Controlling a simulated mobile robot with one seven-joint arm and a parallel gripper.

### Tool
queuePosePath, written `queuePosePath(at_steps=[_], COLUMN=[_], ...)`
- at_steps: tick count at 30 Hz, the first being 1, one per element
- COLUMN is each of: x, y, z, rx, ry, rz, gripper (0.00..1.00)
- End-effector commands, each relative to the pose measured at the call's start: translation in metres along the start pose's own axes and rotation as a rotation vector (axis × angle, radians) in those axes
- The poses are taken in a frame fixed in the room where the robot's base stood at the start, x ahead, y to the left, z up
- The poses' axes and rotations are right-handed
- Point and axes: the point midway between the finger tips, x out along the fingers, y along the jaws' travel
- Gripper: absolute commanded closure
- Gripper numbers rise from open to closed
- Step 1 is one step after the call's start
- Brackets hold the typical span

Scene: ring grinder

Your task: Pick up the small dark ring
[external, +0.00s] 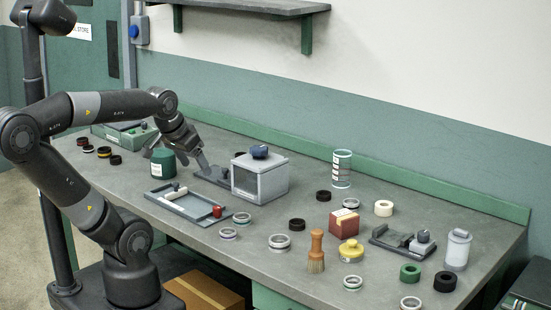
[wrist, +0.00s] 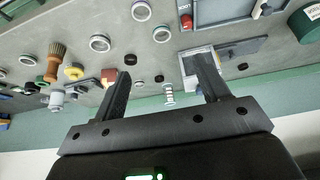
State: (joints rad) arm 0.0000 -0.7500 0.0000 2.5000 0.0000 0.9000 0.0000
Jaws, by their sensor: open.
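Several small dark rings lie on the bench, and I cannot tell which one is meant. One dark ring (external: 323,196) lies right of the grey box, another (external: 297,225) lies nearer the front, and one (external: 239,155) is partly hidden behind the box. A further dark ring (external: 445,281) lies at the right end. In the wrist view, dark rings show between the fingers (wrist: 159,78) and beyond the right finger (wrist: 242,66). My gripper (external: 187,158) is open and empty above the bench, near the green canister; its spread fingers also show in the wrist view (wrist: 163,72).
A green canister (external: 163,164), a tray (external: 166,204) and a grey box (external: 259,185) stand close to my gripper. Pale rings, a brush (external: 316,252), a red block (external: 344,222) and a clear tube (external: 341,169) stand farther right. Dark rings cluster at the left end (external: 104,152).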

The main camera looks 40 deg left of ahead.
Motion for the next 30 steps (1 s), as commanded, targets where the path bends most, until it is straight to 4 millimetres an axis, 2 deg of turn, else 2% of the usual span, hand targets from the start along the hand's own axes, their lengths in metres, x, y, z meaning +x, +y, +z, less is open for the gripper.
queuePosePath(at_steps=[23,26,30], x=[0.001,0.003,0.014], y=[0.0,0.002,0.009], z=[-0.001,-0.007,-0.026], rx=[0.014,0.095,0.36], ry=[-0.002,-0.011,-0.041], rz=[-0.001,-0.005,-0.012], gripper=[0.32,0.32,0.32])
